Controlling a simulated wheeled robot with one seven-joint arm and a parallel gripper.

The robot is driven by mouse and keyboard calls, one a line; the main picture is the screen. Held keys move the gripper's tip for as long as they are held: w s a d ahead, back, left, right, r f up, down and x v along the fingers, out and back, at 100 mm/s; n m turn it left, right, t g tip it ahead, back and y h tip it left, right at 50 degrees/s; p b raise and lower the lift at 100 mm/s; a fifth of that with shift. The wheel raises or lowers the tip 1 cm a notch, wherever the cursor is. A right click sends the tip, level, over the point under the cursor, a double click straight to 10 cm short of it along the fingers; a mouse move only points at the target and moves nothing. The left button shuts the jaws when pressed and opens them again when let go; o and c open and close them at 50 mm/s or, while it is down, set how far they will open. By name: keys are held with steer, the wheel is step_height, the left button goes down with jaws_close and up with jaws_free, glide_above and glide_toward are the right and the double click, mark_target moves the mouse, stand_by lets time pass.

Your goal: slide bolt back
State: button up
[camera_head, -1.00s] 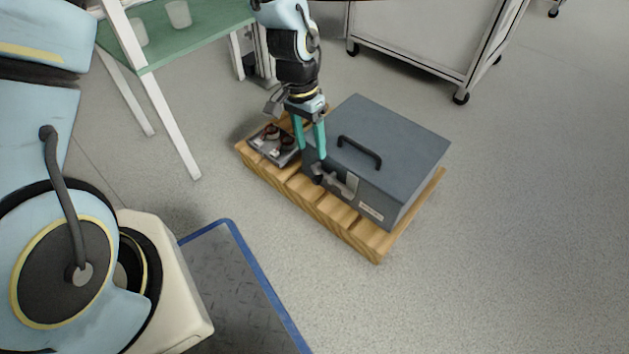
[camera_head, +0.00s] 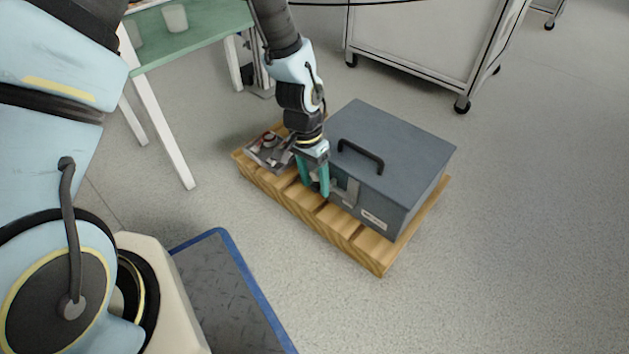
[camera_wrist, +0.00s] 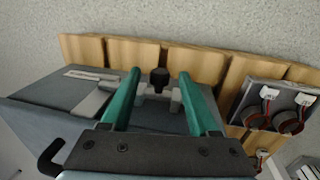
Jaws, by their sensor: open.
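The bolt's black knob (camera_wrist: 159,79) shows in the wrist view with its light metal bracket (camera_wrist: 158,97) on the front face of the grey box. The grey box (camera_head: 395,145) has a black handle (camera_head: 361,155) on its lid and sits on a wooden pallet (camera_head: 365,251). My gripper (camera_head: 317,188) is open, with green fingers pointing down at the box's front face. In the wrist view, my gripper (camera_wrist: 160,85) has one finger on each side of the knob, with gaps showing on both sides.
A tray with round parts (camera_wrist: 277,105) lies on the pallet beside the box. A white wheeled cabinet (camera_head: 425,45) stands behind. A green-topped table (camera_head: 195,30) stands at the back left. A blue-edged mat (camera_head: 230,290) lies in front. The floor at right is clear.

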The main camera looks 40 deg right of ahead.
jaws_close()
stand_by(0.3)
stand_by(1.0)
